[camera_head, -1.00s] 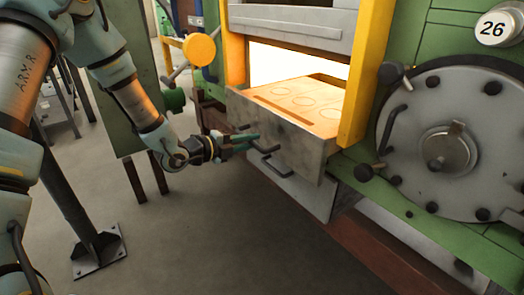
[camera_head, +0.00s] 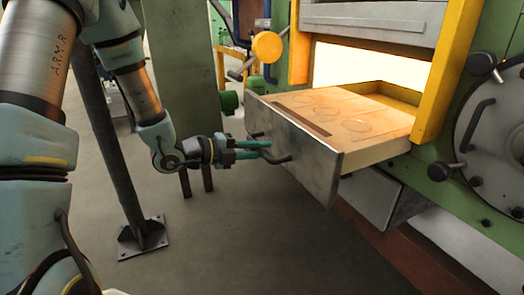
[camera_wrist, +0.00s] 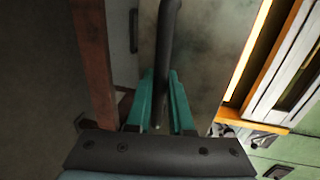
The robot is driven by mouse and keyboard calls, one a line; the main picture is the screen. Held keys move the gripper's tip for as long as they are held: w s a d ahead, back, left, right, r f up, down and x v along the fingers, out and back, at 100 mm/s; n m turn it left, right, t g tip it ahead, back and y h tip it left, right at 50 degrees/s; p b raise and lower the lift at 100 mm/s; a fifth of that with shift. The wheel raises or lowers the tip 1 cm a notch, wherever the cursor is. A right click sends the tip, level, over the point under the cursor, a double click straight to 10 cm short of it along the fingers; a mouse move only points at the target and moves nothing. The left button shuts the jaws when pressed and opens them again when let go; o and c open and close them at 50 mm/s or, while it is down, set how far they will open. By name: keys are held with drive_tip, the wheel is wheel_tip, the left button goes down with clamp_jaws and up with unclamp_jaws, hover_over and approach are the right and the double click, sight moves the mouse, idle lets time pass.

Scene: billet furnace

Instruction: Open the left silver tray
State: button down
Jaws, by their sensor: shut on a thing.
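The silver tray (camera_head: 300,155) is a drawer with a scuffed grey metal front, pulled out of the furnace in the head view. Its orange-lit top has round outlines and a dark slot. A dark bar handle (camera_head: 275,156) runs across its front. My gripper (camera_head: 262,149) is shut on this handle, coming from the left. In the wrist view, the teal fingers of my gripper (camera_wrist: 163,95) close around the dark handle bar (camera_wrist: 168,45), with the tray front (camera_wrist: 205,50) behind it.
A second silver tray (camera_head: 385,200) sits lower and to the right, under the open one. A yellow frame (camera_head: 447,70) borders the bright furnace opening. A round grey door (camera_head: 500,140) is at the right. A dark post (camera_head: 125,170) stands at left. The floor (camera_head: 260,240) in front is clear.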

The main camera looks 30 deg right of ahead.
drive_tip(key=c, duration=0.8)
unclamp_jaws()
drive_tip(key=b+v, duration=0.1)
drive_tip(key=v, duration=0.9)
drive_tip(key=shift+a, duration=0.35)
